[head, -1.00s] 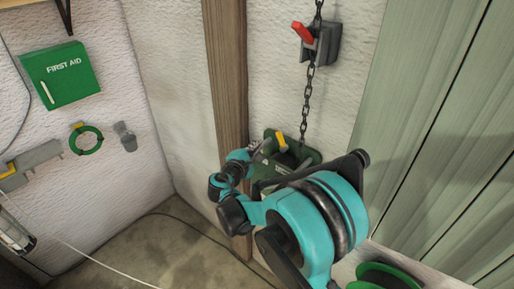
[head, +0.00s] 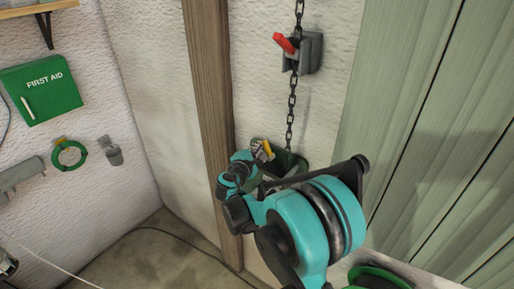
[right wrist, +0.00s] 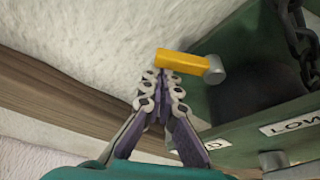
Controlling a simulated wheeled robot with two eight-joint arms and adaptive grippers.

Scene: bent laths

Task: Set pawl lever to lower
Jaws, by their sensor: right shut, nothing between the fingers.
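The pawl lever is a short yellow bar (head: 266,149) on the green housing (head: 292,161) low on the wall, right of the wooden post. In the right wrist view the yellow lever (right wrist: 182,61) juts left from a grey pivot. A label reading "LOW", cut off at the edge, is on the housing (right wrist: 240,135). Another label is mostly hidden behind a finger and ends in "D". My right gripper (right wrist: 162,74) is shut and empty, its tips at the lever's free end; I cannot tell whether they touch. It also shows in the head view (head: 257,153). My left gripper is out of view.
A chain (head: 291,103) hangs down to the housing, past a grey bracket with a red lever (head: 285,43). The wooden post (head: 210,90) stands close left of my gripper. A green first aid box (head: 42,90) hangs on the left wall.

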